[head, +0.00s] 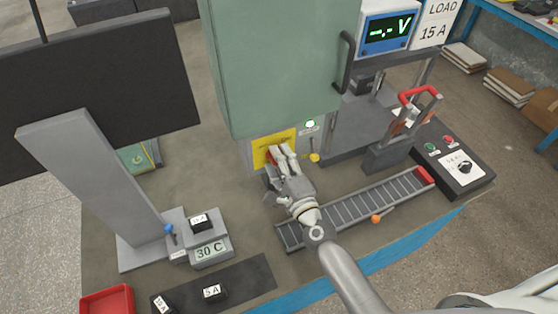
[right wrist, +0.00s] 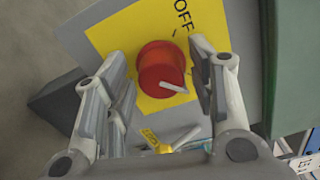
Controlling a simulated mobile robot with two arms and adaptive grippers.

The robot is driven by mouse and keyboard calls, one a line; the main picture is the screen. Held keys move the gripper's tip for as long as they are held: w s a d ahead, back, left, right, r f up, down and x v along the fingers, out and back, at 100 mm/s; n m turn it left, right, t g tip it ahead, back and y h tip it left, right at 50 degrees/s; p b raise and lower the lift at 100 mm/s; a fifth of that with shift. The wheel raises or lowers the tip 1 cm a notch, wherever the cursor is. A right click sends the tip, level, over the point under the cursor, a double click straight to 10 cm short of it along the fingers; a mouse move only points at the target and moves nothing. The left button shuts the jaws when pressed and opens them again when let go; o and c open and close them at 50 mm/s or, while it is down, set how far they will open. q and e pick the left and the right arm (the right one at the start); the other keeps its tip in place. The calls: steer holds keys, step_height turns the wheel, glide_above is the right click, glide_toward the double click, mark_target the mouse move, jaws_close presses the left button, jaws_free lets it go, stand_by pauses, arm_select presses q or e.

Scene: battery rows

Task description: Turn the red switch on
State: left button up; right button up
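The red switch (right wrist: 161,68) is a round knob with a pale pointer mark, on a yellow plate (right wrist: 112,32) marked "OFF". In the right wrist view the pointer lies toward the lower right, away from the word "OFF". My right gripper (right wrist: 163,85) is open, with one finger on each side of the knob; I cannot tell whether either touches it. In the head view my right gripper (head: 278,153) is at the yellow plate (head: 262,146) on the green cabinet's lower front and covers most of the knob. My left gripper is not in view.
A green cabinet (head: 270,60) rises above the switch. A roller conveyor (head: 350,210) runs below my right arm. A control box (head: 455,165) stands at right, a monitor (head: 110,80) at left. A red tray (head: 107,301) sits at the lower left.

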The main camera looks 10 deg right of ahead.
stand_by(0.3)
steer(key=s+d, duration=0.2)
steer(key=s, duration=0.9)
steer(key=shift+s+d, duration=0.15)
steer(key=shift+s, duration=0.25)
